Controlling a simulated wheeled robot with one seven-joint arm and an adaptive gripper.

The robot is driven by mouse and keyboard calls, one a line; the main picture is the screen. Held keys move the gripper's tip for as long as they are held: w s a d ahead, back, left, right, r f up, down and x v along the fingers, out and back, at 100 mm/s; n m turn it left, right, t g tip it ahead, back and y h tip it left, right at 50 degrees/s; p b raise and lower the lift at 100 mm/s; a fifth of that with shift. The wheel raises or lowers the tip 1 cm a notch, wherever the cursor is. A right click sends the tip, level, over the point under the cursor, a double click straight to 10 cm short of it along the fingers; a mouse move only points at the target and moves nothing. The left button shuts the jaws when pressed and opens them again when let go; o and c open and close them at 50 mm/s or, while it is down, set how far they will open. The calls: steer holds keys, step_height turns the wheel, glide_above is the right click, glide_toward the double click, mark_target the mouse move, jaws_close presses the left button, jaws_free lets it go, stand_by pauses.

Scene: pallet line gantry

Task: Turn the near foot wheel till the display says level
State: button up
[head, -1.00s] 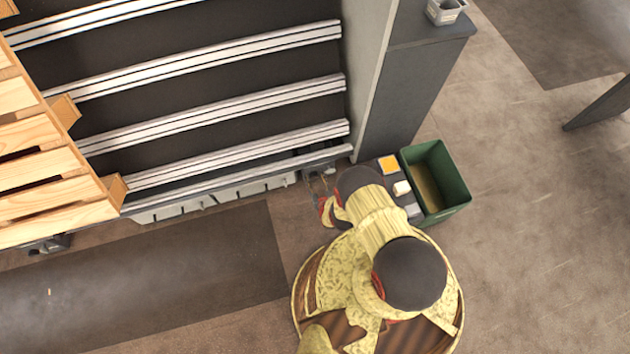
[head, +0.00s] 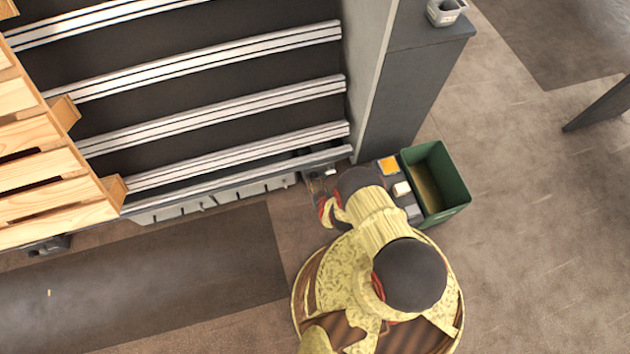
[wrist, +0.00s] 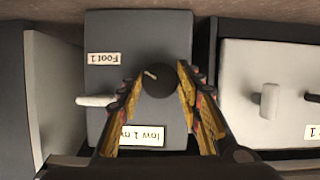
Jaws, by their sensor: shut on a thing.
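In the wrist view, the near foot wheel is a small dark round knob (wrist: 160,82) with a short pale mark on its upper left. It stands on a grey box labelled "Foot 1" (wrist: 103,58), upside down in this view. My gripper (wrist: 160,76) is shut on the knob, one yellow-padded finger on each side. The display (wrist: 140,135) is a pale panel below the knob. Its upside-down text reads "low 1 m", and a finger covers part of it. In the head view, my own arm hides the wheel and the display.
A white lever (wrist: 95,100) sticks out left of the knob. A white-topped box with a white handle (wrist: 268,101) stands close on the right. In the head view, a green bin (head: 458,190), a grey column (head: 405,95) and a wooden pallet (head: 45,185) stand around; the right floor is open.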

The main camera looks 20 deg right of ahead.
steer(key=shift+c, duration=0.3)
steer(key=shift+d+m+y, duration=0.15)
steer(key=shift+m+y, duration=0.55)
steer(key=shift+m, duration=0.3)
steer(key=shift+m+y, duration=0.8)
steer(key=shift+m, duration=0.4)
steer(key=o, duration=1.2)
steer(key=shift+c, duration=0.2)
